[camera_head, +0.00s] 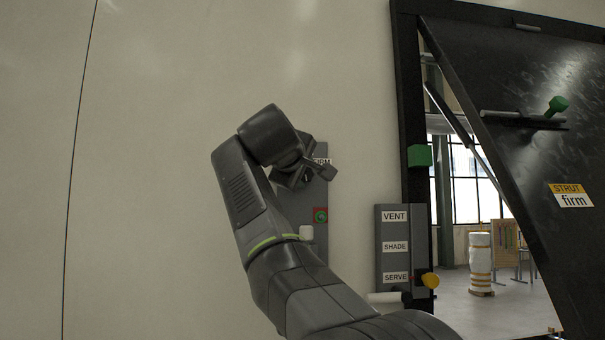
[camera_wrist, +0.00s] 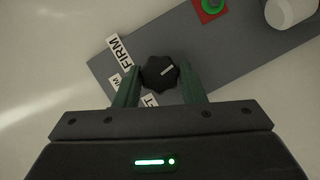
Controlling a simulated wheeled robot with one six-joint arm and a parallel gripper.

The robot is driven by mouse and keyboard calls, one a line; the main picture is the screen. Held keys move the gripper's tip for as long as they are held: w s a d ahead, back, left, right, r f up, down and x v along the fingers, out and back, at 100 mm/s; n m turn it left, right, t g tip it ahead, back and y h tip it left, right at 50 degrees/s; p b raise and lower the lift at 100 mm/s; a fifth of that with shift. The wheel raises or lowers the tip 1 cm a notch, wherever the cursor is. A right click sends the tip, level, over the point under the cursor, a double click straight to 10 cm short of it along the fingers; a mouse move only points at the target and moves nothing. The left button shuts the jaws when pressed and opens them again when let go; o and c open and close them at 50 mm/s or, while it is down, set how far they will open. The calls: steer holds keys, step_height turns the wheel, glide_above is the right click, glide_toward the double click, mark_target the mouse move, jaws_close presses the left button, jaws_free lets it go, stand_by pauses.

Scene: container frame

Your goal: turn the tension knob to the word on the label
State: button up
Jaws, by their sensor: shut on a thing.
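The tension knob (camera_wrist: 159,73), black and lobed, sits on a grey panel (camera_wrist: 230,58) in the wrist view. My gripper (camera_wrist: 160,80) has its green fingers on either side of it and is shut on it. A white mark on the knob points right and slightly up in that view. A FIRM label (camera_wrist: 119,52) lies left of the knob; two more labels near the fingers are partly hidden. In the head view, my gripper (camera_head: 306,176) is at the panel's top and hides the knob. The yellow and white label (camera_head: 570,196) on the hatch reads "STRUT firm".
Below the knob on its panel is a red square with a green button (camera_head: 320,215) and a white knob (camera_head: 306,232). The dark hatch (camera_head: 540,150) tilts open at right.

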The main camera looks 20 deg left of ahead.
steer(key=shift+m+g, duration=0.4)
steer(key=shift+m, duration=0.2)
steer(key=shift+f, duration=0.1)
steer(key=o, duration=1)
steer(key=shift+y, duration=0.3)
steer(key=shift+s, duration=0.1)
steer(key=b+v, duration=0.1)
steer(key=v, duration=1.2)
steer(key=shift+s+r, duration=0.2)
steer(key=shift+s, duration=0.1)
steer(key=shift+w, duration=0.1)
